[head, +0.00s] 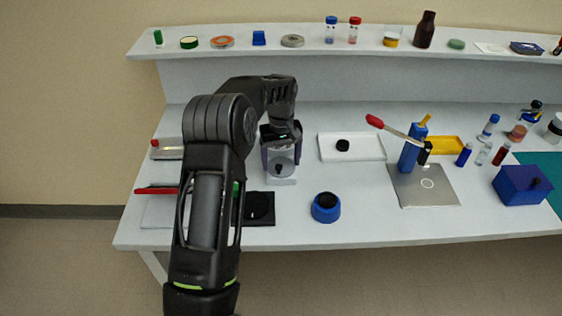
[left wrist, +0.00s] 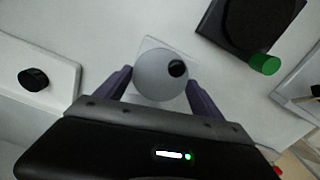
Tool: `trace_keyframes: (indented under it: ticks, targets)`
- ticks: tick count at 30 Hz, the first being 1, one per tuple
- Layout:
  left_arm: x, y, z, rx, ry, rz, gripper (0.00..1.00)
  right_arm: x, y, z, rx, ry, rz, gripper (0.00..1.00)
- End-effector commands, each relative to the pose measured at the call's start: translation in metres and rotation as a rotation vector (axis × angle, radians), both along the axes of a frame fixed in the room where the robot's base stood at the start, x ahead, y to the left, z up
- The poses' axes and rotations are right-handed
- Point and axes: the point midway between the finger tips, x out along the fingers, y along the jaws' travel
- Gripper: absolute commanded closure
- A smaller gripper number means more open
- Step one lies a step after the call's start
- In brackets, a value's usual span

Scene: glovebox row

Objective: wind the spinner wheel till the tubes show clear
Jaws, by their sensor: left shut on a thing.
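The spinner wheel (head: 283,168), a grey round disc on a pale base, stands on the bench left of centre, partly hidden by my left gripper (head: 281,150). In the left wrist view, the wheel (left wrist: 158,84) shows a black knob (left wrist: 177,68) off its centre, toward the upper right. The purple fingers of my left gripper (left wrist: 161,76) lie on either side of the disc, shut on it. No tubes can be made out at the wheel. My right gripper is not in view.
A white tray (head: 374,154) with a black knob-like piece stands right of the wheel. A black item (head: 259,208) and a blue round pot (head: 326,208) lie in front. A blue holder (head: 411,152) with tools stands farther right. Several vials stand at the bench's right end.

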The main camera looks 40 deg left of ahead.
Motion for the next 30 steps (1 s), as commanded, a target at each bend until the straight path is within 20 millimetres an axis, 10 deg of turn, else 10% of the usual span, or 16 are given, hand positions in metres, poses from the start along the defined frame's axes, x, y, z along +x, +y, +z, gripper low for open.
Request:
trace_keyframes:
  ticks: [30]
  targets:
    - [0.002,-0.001,0.001,0.001,-0.003,-0.805,0.63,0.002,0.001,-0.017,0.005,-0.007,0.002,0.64]
